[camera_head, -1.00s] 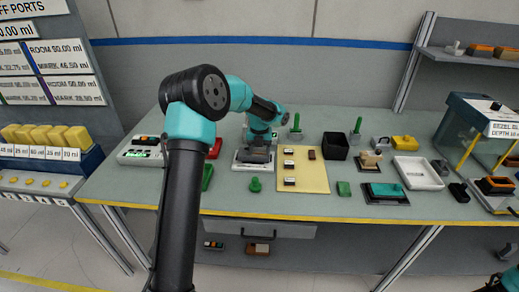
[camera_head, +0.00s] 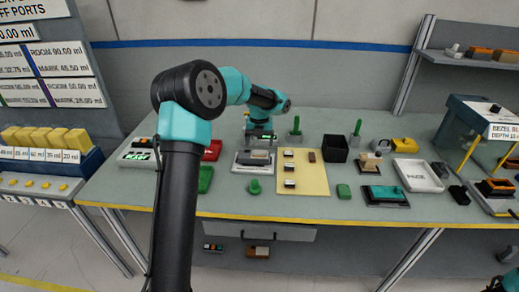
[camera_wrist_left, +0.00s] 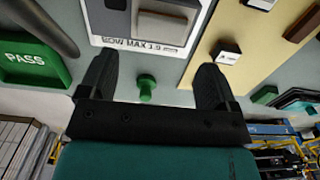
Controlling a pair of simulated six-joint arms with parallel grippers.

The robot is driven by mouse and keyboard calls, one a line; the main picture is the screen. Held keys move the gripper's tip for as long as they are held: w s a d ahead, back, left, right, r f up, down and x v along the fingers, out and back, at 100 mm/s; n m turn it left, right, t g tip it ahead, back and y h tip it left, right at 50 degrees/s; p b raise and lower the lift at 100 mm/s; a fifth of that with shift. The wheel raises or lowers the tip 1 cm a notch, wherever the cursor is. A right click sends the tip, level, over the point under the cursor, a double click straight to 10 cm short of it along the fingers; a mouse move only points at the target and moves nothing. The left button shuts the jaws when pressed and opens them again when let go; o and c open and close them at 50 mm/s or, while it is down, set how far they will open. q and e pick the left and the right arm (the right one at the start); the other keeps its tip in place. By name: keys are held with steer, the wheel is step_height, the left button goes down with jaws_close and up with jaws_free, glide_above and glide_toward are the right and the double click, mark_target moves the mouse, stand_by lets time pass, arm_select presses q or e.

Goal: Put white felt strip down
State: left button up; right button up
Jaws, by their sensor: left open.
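My left gripper (camera_head: 260,138) is open and empty above a pale plate (camera_head: 240,165) on the bench. In the left wrist view its two fingers (camera_wrist_left: 157,88) stand wide apart with nothing between them. A small block with a pale face (camera_head: 258,158) lies on the plate, apart from the fingers. I cannot tell for sure whether the white felt strip is this pale face.
A yellow mat (camera_head: 314,180) with several small blocks lies right of the plate. A green knob (camera_head: 254,187) stands in front, a green tray (camera_head: 205,179) to the left. A black bin (camera_head: 335,149) and white tray (camera_head: 419,176) are farther right.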

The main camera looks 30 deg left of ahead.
mark_target(260, 153)
arm_select(q)
step_height(260, 153, up, 7)
stand_by(0.3)
steer(key=shift+f, duration=0.1)
stand_by(0.4)
